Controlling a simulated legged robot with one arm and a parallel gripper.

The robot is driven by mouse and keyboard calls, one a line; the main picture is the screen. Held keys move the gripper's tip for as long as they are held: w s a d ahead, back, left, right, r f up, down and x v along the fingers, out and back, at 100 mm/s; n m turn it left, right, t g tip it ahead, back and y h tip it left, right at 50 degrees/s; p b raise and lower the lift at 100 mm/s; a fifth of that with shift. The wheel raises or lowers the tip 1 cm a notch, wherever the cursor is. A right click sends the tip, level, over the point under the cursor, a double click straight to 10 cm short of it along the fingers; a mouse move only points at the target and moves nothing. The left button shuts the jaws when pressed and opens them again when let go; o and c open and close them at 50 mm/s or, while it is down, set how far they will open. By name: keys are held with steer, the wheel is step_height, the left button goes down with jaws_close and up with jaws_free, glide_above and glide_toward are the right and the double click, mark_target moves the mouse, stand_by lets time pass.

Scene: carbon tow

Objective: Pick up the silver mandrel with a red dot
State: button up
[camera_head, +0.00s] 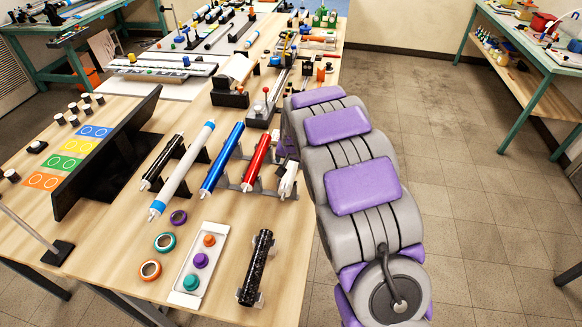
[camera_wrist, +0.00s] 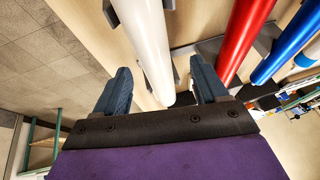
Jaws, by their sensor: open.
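A pale silver-white mandrel (camera_head: 288,181) is the rightmost in the row on the rack, partly hidden by my arm in the head view. In the wrist view the pale mandrel (camera_wrist: 148,40) runs between the two fingers of my gripper (camera_wrist: 160,80), with its end near the palm. The fingers are apart, one on each side of it, with gaps showing. No red dot is visible on it in either view; part of its surface is hidden. My gripper is mostly hidden behind my arm in the head view.
A red mandrel (camera_head: 256,162) lies beside the pale one, then a blue mandrel (camera_head: 222,160), a white one with blue ends (camera_head: 182,170) and a black one (camera_head: 163,161). A speckled black cylinder (camera_head: 257,266) and a white tray (camera_head: 186,281) sit nearer. Open floor is right.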

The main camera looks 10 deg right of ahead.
mark_target(292, 163)
steer(key=x, duration=0.2)
steer(key=b+x, duration=0.1)
steer(key=x, duration=0.1)
steer(key=shift+d, duration=0.3)
steer(key=shift+w+d+f, duration=0.1)
steer(key=shift+w+d, duration=0.05)
steer(key=shift+d, duration=0.2)
steer(key=shift+a, duration=0.35)
steer(key=c, duration=0.6)
steer(key=shift+d, duration=0.1)
steer(key=c, duration=0.7)
